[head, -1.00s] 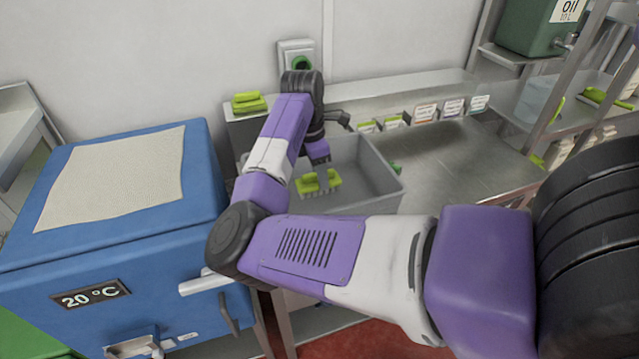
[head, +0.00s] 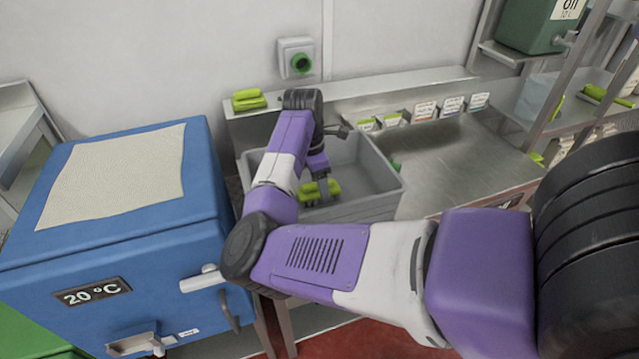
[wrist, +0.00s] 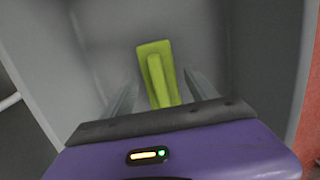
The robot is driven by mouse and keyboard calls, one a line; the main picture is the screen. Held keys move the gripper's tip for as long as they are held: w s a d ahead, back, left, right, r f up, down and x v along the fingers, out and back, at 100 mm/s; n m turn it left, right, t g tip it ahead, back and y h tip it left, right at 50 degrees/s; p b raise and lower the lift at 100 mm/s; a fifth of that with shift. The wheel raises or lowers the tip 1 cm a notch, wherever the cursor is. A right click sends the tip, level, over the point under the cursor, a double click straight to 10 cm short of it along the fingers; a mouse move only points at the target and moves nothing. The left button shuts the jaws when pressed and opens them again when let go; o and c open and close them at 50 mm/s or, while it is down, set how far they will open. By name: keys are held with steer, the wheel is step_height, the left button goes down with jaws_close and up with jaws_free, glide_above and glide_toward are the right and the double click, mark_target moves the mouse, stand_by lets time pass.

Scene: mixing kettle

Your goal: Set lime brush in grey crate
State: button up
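The lime brush (head: 309,193) is inside the grey crate (head: 372,209), partly covered by my gripper in the head view. In the wrist view the brush (wrist: 159,75) shows as a lime block with a raised ridge, against the grey crate interior (wrist: 205,35). My gripper (wrist: 162,92) reaches down into the crate. Its two fingers stand apart on either side of the brush, with gaps visible between them and it. In the head view my gripper (head: 318,172) hides the middle of the brush. Whether the brush rests fully on the crate floor is hard to tell.
A lime stack (head: 249,100) sits on the ledge behind the crate. A blue box (head: 110,240) reading 20 °C stands at left, close to my arm. The metal bench (head: 465,160) right of the crate is largely clear. Shelves (head: 560,100) stand at right.

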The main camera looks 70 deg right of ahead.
mark_target(313, 184)
step_height(313, 184, up, 12)
steer(key=w+a+b, duration=0.1)
steer(key=b, duration=0.1)
steer(key=shift+w+b, duration=0.2)
steer(key=shift+b, duration=0.1)
